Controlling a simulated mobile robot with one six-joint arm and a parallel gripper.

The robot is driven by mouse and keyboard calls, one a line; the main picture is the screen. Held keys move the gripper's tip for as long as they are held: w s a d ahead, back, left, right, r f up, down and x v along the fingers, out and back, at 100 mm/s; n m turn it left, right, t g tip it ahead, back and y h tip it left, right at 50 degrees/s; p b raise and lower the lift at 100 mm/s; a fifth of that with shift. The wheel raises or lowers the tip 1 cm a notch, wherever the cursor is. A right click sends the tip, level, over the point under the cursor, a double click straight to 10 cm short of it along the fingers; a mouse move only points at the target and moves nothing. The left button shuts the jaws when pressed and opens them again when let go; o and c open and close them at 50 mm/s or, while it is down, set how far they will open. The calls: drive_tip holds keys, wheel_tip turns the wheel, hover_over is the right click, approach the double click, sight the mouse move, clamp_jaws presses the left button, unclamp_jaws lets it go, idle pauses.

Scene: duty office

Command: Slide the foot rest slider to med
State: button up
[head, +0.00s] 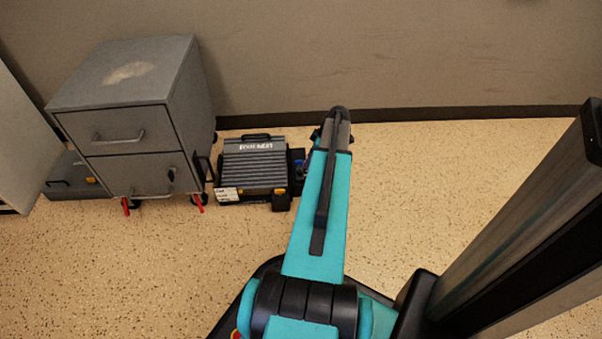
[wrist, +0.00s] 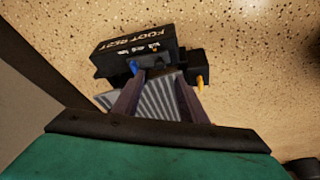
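The foot rest (head: 253,165) stands on the floor beside a grey cabinet, with a ribbed grey top and black frame. In the wrist view its black side housing (wrist: 140,48) reads "FOOT REST", with smaller markings too small to read. The blue slider (wrist: 133,68) sits at this housing; it also shows at the foot rest's right side in the head view (head: 298,165). My gripper (wrist: 160,73) has its two fingers apart over the ribbed plate, with the left fingertip close to the blue slider. I cannot tell whether they touch. In the head view my arm hides the fingers.
The grey two-drawer cabinet (head: 135,115) stands close to the left of the foot rest. A wall (head: 420,60) runs behind. A dark low unit (head: 68,178) lies left of the cabinet. The speckled floor (head: 450,190) on the right is clear.

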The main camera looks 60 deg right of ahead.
sight(301, 171)
drive_tip(key=b+x, duration=0.3)
drive_tip(key=x, duration=0.5)
drive_tip(key=shift+f, duration=0.1)
clamp_jaws()
